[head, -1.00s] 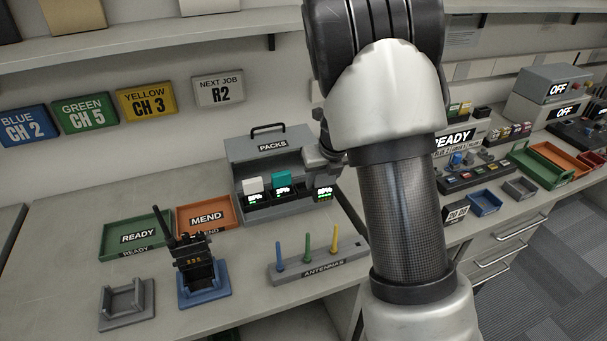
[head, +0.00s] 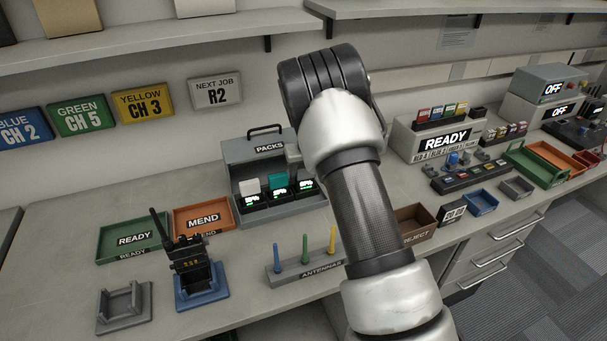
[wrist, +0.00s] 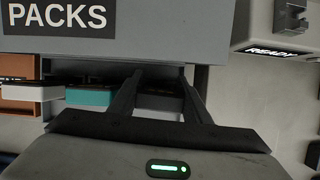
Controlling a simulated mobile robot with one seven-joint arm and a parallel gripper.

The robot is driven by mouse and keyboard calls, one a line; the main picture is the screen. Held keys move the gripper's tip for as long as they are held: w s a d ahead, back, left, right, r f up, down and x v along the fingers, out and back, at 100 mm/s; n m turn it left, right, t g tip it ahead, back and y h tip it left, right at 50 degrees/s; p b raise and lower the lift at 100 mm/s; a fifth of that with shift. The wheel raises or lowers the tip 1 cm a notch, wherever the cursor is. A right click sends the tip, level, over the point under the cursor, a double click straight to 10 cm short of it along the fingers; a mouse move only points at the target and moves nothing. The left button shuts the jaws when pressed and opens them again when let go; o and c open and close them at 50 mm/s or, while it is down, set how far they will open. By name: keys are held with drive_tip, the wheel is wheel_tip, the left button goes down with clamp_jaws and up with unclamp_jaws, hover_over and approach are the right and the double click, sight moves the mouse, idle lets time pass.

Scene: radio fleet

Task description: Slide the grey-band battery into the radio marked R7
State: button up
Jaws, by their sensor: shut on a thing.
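In the wrist view my gripper (wrist: 161,80) is shut on a dark grey pack (wrist: 158,102) at the opening of the PACKS case. I take this for the grey-band battery. In the head view that battery (head: 306,184) is at the right end of the row in the case; my arm hides most of the gripper. A black radio (head: 188,250) stands upright in a blue cradle (head: 205,292) at the front left. I cannot read R7 on it.
The PACKS case (head: 270,148) also holds a white pack (head: 250,186) and a teal pack (head: 279,182). An antenna rack (head: 300,272), a green READY tray (head: 112,250), an orange MEND tray (head: 180,224) and an empty grey cradle (head: 125,318) share the bench. A charger marked READY (head: 415,150) stands right.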

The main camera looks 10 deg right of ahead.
drive_tip(key=shift+f, duration=0.15)
drive_tip(key=shift+f, duration=0.1)
drive_tip(key=shift+f, duration=0.1)
drive_tip(key=o, duration=1.1)
drive_tip(key=shift+f+b, duration=0.1)
drive_tip(key=shift+b, duration=0.25)
